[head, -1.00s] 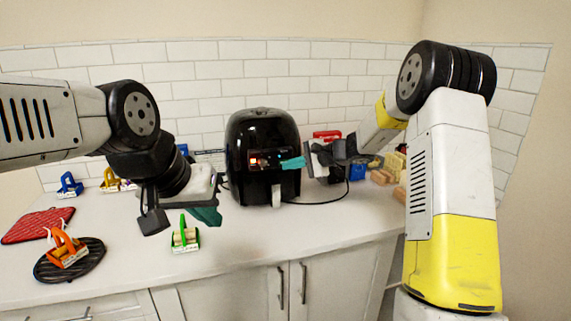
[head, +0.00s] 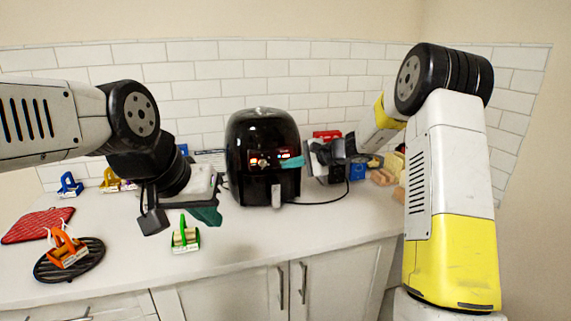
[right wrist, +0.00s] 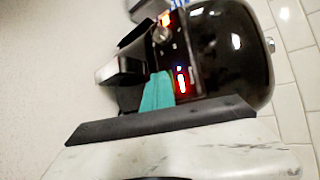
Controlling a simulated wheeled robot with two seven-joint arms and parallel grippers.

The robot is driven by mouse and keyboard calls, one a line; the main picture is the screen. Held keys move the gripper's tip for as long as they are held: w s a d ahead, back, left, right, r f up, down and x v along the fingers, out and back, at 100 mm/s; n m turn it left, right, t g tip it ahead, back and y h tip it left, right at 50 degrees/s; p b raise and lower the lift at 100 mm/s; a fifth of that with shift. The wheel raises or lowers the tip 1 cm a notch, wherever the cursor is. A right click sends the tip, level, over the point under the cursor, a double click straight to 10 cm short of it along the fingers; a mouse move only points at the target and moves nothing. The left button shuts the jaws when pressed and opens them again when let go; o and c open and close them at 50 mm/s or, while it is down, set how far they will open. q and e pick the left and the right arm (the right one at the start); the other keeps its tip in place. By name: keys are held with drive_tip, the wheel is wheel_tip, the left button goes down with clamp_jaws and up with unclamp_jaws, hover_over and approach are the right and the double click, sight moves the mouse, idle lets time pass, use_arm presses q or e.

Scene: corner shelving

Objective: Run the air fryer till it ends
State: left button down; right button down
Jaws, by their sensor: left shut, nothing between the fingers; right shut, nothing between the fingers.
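The black air fryer (head: 262,140) stands upright on the white counter against the tiled wall, its handle low on the front. Its front panel has small red and pale lights, which also show in the right wrist view on the air fryer (right wrist: 235,55). My right gripper (head: 293,162) is shut and empty, its teal fingertips in front of or against the right part of the panel; I cannot tell if they touch. The teal fingers (right wrist: 157,92) point at the panel in the right wrist view. My left gripper (head: 207,215) is shut and empty, above the counter to the left.
A green toolbox-like caddy (head: 185,236) stands at the counter's front. An orange caddy (head: 66,250) sits on a black round trivet (head: 88,268) beside a red mat (head: 35,225). Blue and yellow caddies stand behind. Wooden blocks (head: 383,177) lie at right.

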drive_tip(key=shift+s+d, duration=0.2)
drive_tip(key=shift+s, duration=0.5)
drive_tip(key=shift+s+d, duration=0.25)
drive_tip(key=shift+s, duration=0.55)
drive_tip(key=shift+s+d, duration=0.3)
drive_tip(key=shift+s, duration=0.5)
drive_tip(key=shift+s+d, duration=0.25)
drive_tip(key=shift+s, duration=0.55)
drive_tip(key=s+r+n+g+h, duration=0.15)
drive_tip(key=s+r+n, duration=0.35)
drive_tip(key=s, duration=0.6)
drive_tip(key=s+d+n+h, duration=0.2)
drive_tip(key=s+d, duration=0.2)
drive_tip(key=s, duration=0.3)
drive_tip(key=s+d+r+n+h, duration=0.1)
drive_tip(key=s+d+n+h, duration=0.1)
drive_tip(key=s, duration=0.6)
drive_tip(key=s+d+r+n+h, duration=0.1)
drive_tip(key=s+d+h, duration=0.2)
drive_tip(key=s+d, duration=0.3)
drive_tip(key=shift+s+d+r+n+t, duration=0.25)
drive_tip(key=shift+s+d+n+t, duration=0.2)
drive_tip(key=shift+s, duration=0.55)
drive_tip(key=shift+a, duration=0.1)
idle(0.6)
